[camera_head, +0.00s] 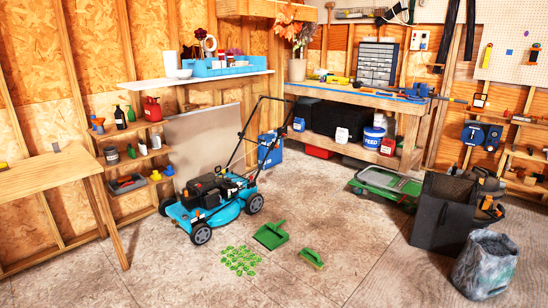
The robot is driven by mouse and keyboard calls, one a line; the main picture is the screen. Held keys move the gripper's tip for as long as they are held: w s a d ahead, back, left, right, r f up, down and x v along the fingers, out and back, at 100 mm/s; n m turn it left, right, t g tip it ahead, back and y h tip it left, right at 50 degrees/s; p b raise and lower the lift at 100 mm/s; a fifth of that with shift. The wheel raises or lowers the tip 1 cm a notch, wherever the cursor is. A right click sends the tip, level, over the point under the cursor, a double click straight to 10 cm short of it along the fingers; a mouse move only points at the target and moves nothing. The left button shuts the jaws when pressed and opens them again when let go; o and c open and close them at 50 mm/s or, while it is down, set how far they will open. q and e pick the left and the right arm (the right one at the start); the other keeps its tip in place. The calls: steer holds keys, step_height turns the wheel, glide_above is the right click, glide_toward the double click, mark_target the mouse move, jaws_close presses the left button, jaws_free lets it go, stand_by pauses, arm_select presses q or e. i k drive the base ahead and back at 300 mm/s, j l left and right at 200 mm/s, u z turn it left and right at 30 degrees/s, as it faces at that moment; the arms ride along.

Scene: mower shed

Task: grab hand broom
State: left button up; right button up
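A green hand broom (312,259) with pale bristles along its lower edge lies on the concrete floor near the middle of the view. A green dustpan (271,235) lies on the floor just to its left, apart from it. A patch of small green clippings (240,259) is spread on the floor left of the broom. Neither of my grippers shows in the head view.
A blue lawn mower (212,199) stands behind and left of the dustpan. A dark open bin (443,213), a grey bag (485,264) and a green low cart (387,186) stand on the right. A wooden table (45,178) is at left. The floor in front is clear.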

mark_target(315, 261)
steer(key=i+j, duration=0.15)
steer(key=i, duration=0.85)
steer(key=i+j, duration=0.15)
steer(key=i, duration=0.9)
steer(key=j+u, duration=0.05)
